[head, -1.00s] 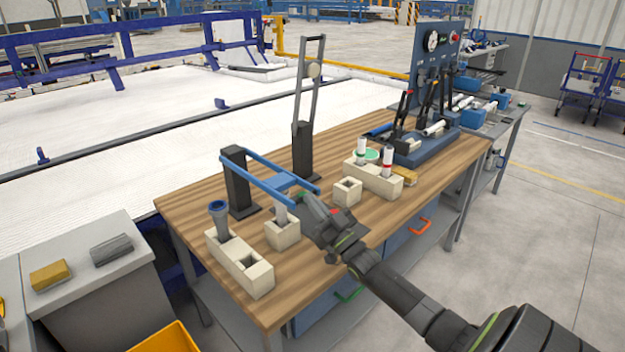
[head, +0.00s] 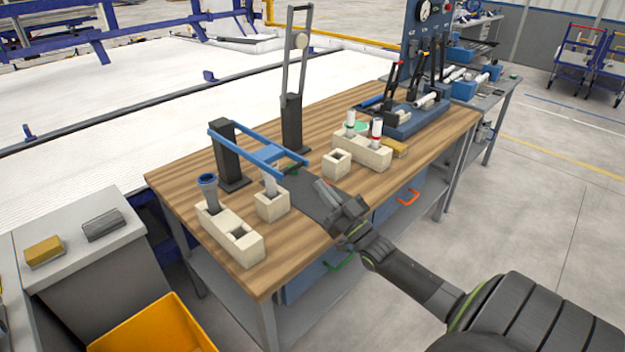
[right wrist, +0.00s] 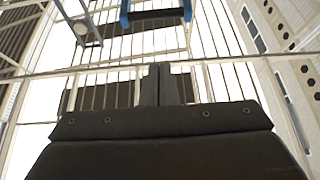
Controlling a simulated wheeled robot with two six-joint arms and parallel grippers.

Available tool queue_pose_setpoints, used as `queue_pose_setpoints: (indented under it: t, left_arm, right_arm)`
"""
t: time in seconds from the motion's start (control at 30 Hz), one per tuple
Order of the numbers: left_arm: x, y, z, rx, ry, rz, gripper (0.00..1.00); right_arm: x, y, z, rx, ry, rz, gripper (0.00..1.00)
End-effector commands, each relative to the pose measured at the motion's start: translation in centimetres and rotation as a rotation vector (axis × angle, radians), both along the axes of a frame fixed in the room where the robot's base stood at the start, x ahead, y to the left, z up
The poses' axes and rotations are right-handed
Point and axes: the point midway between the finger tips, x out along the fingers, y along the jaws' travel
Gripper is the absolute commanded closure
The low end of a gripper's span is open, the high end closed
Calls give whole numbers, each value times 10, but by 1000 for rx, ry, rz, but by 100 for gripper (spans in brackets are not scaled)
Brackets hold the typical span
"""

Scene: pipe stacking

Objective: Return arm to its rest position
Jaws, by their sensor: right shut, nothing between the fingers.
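My right gripper (head: 324,193) is shut and empty above the table's front edge, apart from the blocks. Its closed fingers (right wrist: 161,85) also show in the right wrist view, pointing up towards the ceiling. A grey pipe with a blue collar (head: 208,190) stands upright in a long cream block (head: 222,232) at the left. A pale pipe (head: 270,182) stands in a single cream block (head: 272,205) under a blue fork-shaped frame (head: 262,158). Two white pipes, one with a red band (head: 376,132) and one with a green band (head: 351,124), stand in the far cream block (head: 362,153). My left gripper is out of view.
An empty single block (head: 336,164) sits mid-table. A black post (head: 226,158) carries the blue frame, and a tall lever stand (head: 292,122) is behind. A gauge panel (head: 420,40) stands at the back right. A yellow bin (head: 155,325) is at lower left. The front right floor is free.

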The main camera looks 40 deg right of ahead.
Motion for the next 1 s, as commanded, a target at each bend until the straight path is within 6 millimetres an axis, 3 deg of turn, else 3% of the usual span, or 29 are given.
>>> queue_pose_setpoints:
  t: [0.2,0.8,0.87,0.93,1.0]
  left_arm:
    - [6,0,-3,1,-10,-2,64]
    - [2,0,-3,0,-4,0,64]
    - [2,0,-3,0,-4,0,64]
    - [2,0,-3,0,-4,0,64]
    - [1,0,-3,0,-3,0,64]
  right_arm:
    - [-14,-1,-7,0,-2,1,100]
    - [-14,-2,-9,0,2,-2,100]
    - [-14,-3,-17,0,22,-13,100]
    - [-14,-8,-39,-2,77,-39,100]
    - [-15,-14,-76,-5,167,-80,100]
